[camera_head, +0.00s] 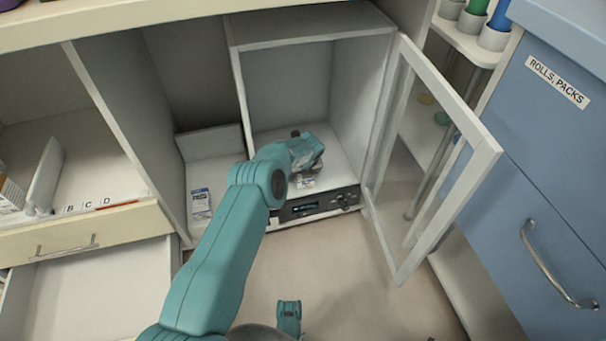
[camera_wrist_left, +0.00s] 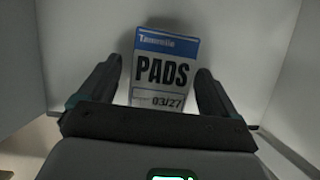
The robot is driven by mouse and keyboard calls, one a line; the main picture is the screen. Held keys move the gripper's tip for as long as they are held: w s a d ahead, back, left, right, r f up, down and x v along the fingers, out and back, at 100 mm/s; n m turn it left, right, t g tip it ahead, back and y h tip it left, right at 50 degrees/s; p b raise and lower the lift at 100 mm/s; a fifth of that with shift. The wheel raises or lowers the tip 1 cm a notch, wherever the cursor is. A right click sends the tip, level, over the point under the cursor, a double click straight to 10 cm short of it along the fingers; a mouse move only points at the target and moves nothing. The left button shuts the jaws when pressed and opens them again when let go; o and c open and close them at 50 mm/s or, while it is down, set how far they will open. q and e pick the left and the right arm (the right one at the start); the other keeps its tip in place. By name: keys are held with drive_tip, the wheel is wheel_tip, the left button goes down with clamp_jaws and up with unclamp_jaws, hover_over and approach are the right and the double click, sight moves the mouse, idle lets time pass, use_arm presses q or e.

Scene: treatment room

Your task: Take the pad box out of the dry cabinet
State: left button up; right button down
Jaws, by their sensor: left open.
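The dry cabinet (camera_head: 314,36) stands with its glass door (camera_head: 432,165) swung open to the right. My left arm reaches into it, and my left gripper (camera_head: 306,165) is inside, low over the cabinet floor. The pad box (camera_wrist_left: 164,70), white with a blue top band and the word PADS, lies between the two open fingers of my left gripper (camera_wrist_left: 160,92) in the left wrist view. The fingers stand on either side of it with gaps. In the head view my gripper mostly hides the box (camera_head: 305,184).
A control panel (camera_head: 312,207) runs below the cabinet opening. Another small white and blue box (camera_head: 200,203) stands in the compartment to the left. An open drawer (camera_head: 95,290) is at lower left, and a blue drawer unit (camera_head: 545,190) is at right.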

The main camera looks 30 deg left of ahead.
use_arm(q)
drive_tip(key=c, duration=1.1)
